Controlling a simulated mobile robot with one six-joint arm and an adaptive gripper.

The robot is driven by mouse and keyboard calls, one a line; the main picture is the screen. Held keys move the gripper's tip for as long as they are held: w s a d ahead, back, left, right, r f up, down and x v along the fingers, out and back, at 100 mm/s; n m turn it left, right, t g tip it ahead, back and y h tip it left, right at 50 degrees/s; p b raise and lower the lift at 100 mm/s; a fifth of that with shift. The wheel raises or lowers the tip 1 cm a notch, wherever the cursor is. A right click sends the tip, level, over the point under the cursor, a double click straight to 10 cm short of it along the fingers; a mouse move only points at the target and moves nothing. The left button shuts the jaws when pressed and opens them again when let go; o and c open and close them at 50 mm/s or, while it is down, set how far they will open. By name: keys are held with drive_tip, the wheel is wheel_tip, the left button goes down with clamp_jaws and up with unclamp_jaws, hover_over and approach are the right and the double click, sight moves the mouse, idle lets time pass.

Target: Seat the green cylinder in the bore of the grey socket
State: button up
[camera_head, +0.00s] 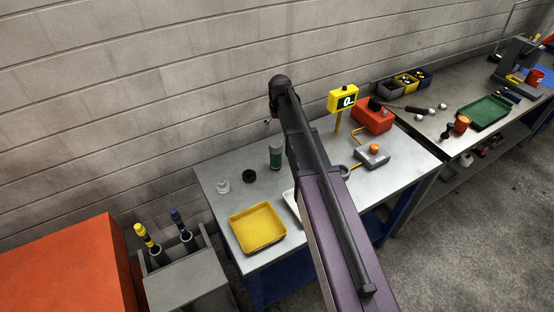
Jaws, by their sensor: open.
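A green cylinder (276,158) with a greyish upper part stands upright on the metal table, just left of my arm. A small pale grey round piece (223,187) with a stepped top stands near the table's left edge; I cannot tell whether it is the socket. A grey ring-like piece (343,171) shows right of my arm and is partly hidden by it. My gripper (268,121) is mostly hidden behind my wrist, above the table's back edge. It is open, and the green cylinder stands apart below it.
A black ring (249,176) and a yellow tray (258,227) lie on the left of the table (402,183). A pale tray is partly hidden behind my arm. A yellow display (343,100), red box (372,115) and grey box (371,158) stand on the right. The block wall is close behind.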

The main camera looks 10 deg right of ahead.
sight(276, 143)
drive_tip(key=shift+w+a+f+b, duration=0.1)
drive_tip(key=shift+w+f+b, duration=0.05)
drive_tip(key=shift+f+b, duration=1.1)
drive_tip(key=shift+w+d+f+b, duration=0.1)
drive_tip(key=shift+w+f+b, duration=0.1)
drive_tip(key=shift+f+b, duration=1.1)
drive_tip(key=shift+w+a+f+b, duration=0.1)
drive_tip(key=shift+w+f+b, duration=0.05)
drive_tip(key=shift+f+b, duration=1.1)
drive_tip(key=shift+f, duration=0.1)
drive_tip(key=shift+w+a+f+b, duration=0.15)
drive_tip(key=shift+f+b, duration=1.05)
drive_tip(key=shift+f, duration=0.1)
drive_tip(key=shift+w+a+f+b, duration=0.1)
drive_tip(key=shift+w+f+b, duration=0.05)
drive_tip(key=shift+f+b, duration=1.1)
drive_tip(key=c, duration=1.2)
drive_tip(key=shift+r+p, duration=0.3)
drive_tip(key=shift+p, duration=0.05)
wheel_tip(276, 143, up, 9)
drive_tip(key=p, duration=0.9)
drive_tip(key=shift+r, duration=0.2)
